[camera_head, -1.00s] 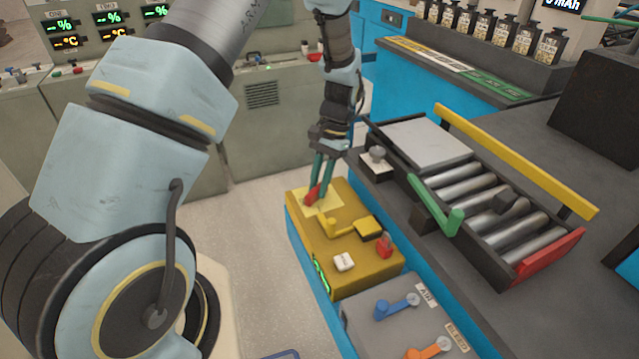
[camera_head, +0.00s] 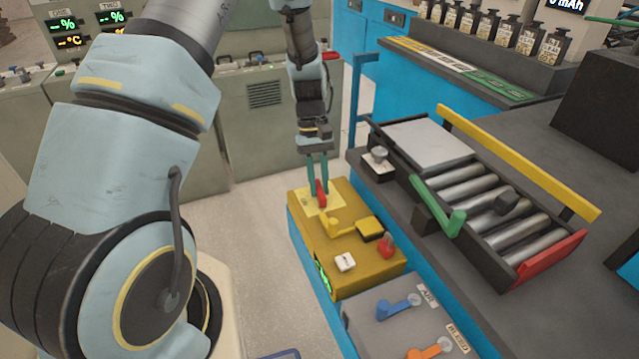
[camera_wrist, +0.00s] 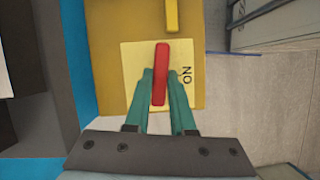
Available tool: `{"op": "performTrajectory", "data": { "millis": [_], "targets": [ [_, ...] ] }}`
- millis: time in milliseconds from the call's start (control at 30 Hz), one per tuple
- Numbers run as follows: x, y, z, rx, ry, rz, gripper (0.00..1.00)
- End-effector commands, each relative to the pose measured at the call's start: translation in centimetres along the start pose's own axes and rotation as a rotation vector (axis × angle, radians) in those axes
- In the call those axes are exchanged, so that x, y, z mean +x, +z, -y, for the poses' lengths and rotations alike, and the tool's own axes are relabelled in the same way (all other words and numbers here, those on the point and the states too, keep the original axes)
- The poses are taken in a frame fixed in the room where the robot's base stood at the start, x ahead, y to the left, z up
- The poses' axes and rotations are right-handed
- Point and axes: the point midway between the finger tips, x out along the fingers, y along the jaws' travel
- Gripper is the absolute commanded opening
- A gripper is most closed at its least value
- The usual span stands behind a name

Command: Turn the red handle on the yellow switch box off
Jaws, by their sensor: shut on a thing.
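The yellow switch box (camera_head: 350,274) stands left of the dark bench in the head view, and its top fills the upper middle of the wrist view (camera_wrist: 112,18). The red handle (camera_wrist: 161,68) lies over a pale yellow plate (camera_wrist: 134,62), with the letters "ON" to its right in the wrist view. In the head view the handle (camera_head: 322,194) is upright at the box's far end. My gripper (camera_wrist: 162,88) is shut on the red handle, with one green finger on each side. It also shows in the head view (camera_head: 317,184), pointing down.
A yellow lever (camera_head: 342,228), a red knob (camera_head: 386,246) and a white switch (camera_head: 345,261) are on the same box. A grey box with a blue lever (camera_head: 392,308) and an orange lever (camera_head: 432,349) stands nearer. A roller tray (camera_head: 480,190) lies to the right.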

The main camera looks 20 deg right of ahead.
Motion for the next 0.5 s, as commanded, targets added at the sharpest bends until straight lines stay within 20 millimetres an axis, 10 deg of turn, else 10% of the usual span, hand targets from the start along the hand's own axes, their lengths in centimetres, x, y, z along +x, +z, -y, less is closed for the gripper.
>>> {"op": "performTrajectory", "data": {
  "millis": [500],
  "targets": [
    [-0.09, -0.06, 0.05, -0.155, 0.066, -0.003, 0.0]
  ]
}}
